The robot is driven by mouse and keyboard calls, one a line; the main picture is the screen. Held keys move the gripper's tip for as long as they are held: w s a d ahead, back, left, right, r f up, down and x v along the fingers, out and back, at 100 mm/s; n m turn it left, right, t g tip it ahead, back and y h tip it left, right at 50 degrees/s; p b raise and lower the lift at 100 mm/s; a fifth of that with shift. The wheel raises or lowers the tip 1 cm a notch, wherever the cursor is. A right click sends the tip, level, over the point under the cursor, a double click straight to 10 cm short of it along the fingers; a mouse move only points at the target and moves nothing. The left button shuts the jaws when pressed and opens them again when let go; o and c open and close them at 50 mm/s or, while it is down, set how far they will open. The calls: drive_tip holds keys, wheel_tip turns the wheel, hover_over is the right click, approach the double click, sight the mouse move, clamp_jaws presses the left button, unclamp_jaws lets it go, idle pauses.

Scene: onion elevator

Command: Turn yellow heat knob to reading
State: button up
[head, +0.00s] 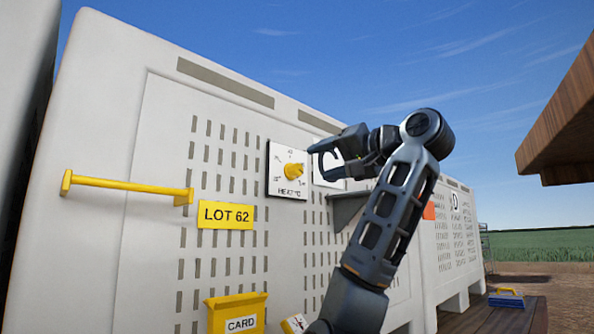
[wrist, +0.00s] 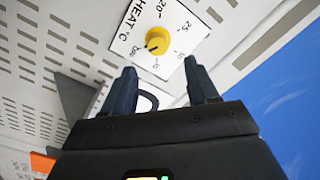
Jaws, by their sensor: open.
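The yellow heat knob (head: 293,171) sits on a white dial plate (head: 277,186) marked HEAT °C, on the side of a large pale crate. In the wrist view the knob (wrist: 158,40) has a dark mark toward its lower left, seemingly near the small OFF-like label; 20 and 25 are legible on the plate (wrist: 184,15). My gripper (head: 316,162) is open and empty, just right of the dial in the head view. In the wrist view its two fingers (wrist: 160,68) are spread below the knob, apparently apart from it.
A grey bracket (head: 345,210) juts out below my gripper. A blue-and-yellow object (head: 507,298) lies at far right.

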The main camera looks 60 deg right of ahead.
sight(300, 169)
drive_tip(key=shift+f+p+x, duration=0.15)
drive_tip(key=shift+p+x, duration=0.15)
drive_tip(key=shift+x, duration=1.55)
drive_tip(key=shift+f+p+x, duration=0.15)
drive_tip(key=shift+p+x, duration=0.1)
drive_tip(key=shift+x, duration=1.6)
drive_tip(key=shift+a, duration=0.1)
drive_tip(key=shift+c, duration=0.3)
drive_tip(key=c, duration=1)
